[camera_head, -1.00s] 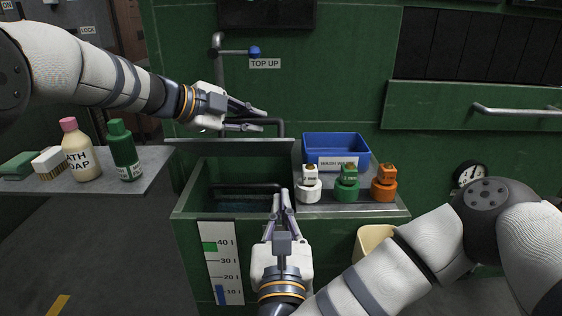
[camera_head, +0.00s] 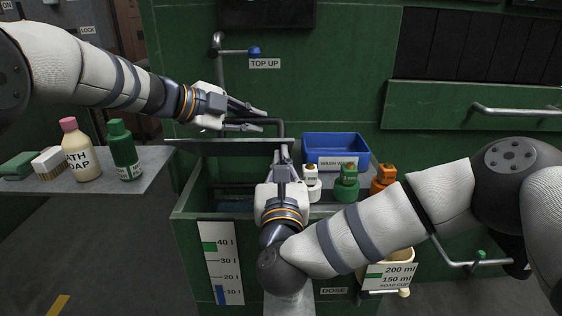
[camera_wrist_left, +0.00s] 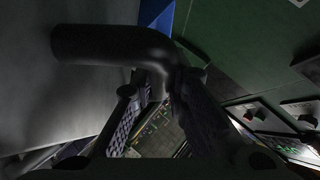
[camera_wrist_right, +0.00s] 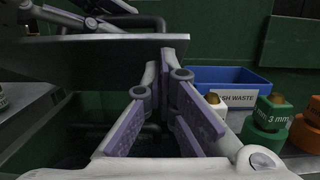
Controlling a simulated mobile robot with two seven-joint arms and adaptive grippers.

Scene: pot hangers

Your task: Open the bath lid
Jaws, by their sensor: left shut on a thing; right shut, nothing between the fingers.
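The bath lid (camera_head: 225,147) is a grey plate seen nearly edge-on, raised above the open green bath (camera_head: 187,205). Its dark bent handle (camera_head: 272,121) stands up from it. My left gripper (camera_head: 264,119) is shut on the handle; in the left wrist view the handle (camera_wrist_left: 110,45) passes between the fingers. My right gripper (camera_head: 284,152) is shut and empty at the lid's right end. In the right wrist view its tips (camera_wrist_right: 167,68) are by the lid's edge (camera_wrist_right: 110,42); I cannot tell whether they touch. Dark water shows partly inside the bath.
A blue waste bin (camera_head: 335,145) and green (camera_head: 347,184) and orange (camera_head: 384,178) weights stand on the ledge right of the bath. Soap bottles (camera_head: 78,150) sit on the left shelf. A tap (camera_head: 254,52) is above the bath.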

